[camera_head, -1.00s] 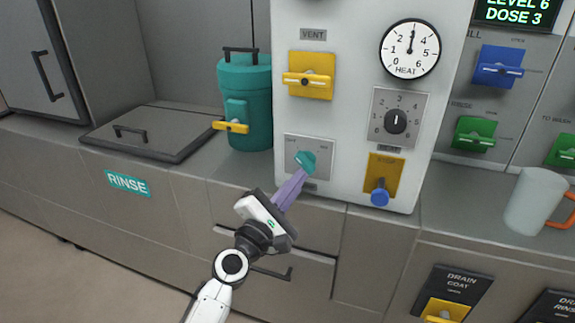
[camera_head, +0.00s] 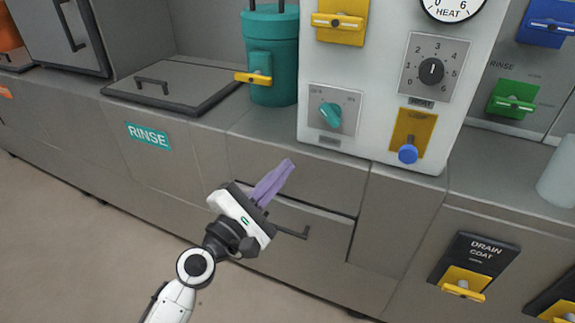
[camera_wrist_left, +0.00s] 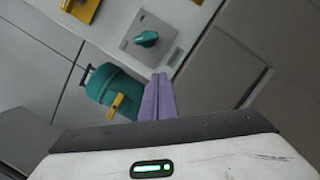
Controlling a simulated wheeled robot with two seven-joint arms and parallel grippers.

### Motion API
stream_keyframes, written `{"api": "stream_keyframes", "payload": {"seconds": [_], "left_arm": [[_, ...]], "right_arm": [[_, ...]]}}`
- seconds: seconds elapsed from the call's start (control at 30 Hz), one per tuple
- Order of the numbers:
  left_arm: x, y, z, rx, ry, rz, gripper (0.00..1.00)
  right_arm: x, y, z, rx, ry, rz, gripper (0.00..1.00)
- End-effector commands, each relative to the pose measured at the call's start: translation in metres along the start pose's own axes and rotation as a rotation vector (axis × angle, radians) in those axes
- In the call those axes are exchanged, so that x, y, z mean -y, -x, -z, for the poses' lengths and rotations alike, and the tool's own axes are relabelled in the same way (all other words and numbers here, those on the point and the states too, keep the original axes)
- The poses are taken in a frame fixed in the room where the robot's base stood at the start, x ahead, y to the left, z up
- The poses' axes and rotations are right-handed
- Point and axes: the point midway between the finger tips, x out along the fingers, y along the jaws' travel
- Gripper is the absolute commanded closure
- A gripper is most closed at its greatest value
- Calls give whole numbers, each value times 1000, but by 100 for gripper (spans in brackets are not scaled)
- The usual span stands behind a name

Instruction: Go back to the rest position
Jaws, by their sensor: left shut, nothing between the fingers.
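My left gripper (camera_head: 283,172) is shut, with its purple fingers together and nothing between them. In the head view it is in front of the grey counter front, below the white control panel (camera_head: 385,130). It is apart from the teal knob (camera_head: 331,114) on that panel. In the left wrist view the shut fingers (camera_wrist_left: 158,98) point up toward the panel, and the teal knob (camera_wrist_left: 147,39) shows above them. My right gripper is not in view.
A teal canister (camera_head: 272,80) with a yellow handle stands left of the panel. A drawer handle (camera_head: 290,232) sticks out close to my left gripper. Yellow drain handles (camera_head: 464,284) are at lower right. The floor at lower left is clear.

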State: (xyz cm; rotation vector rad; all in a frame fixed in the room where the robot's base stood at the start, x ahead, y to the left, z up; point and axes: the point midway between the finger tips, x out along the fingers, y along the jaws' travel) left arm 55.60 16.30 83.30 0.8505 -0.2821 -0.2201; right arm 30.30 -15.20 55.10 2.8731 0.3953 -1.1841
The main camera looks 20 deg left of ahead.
Motion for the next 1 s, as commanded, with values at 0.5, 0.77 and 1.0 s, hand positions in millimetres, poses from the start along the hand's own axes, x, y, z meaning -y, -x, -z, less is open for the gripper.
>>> {"api": "stream_keyframes", "payload": {"seconds": [0.5, 0.77, 1.0], "left_arm": [[10, 6, 2, -14, -77, 35, 100], [113, 96, 24, -28, -891, 439, 100], [183, 220, 46, 227, -1663, 885, 100]], "right_arm": [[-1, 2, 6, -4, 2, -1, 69], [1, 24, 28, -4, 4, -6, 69], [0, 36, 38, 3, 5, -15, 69]]}}
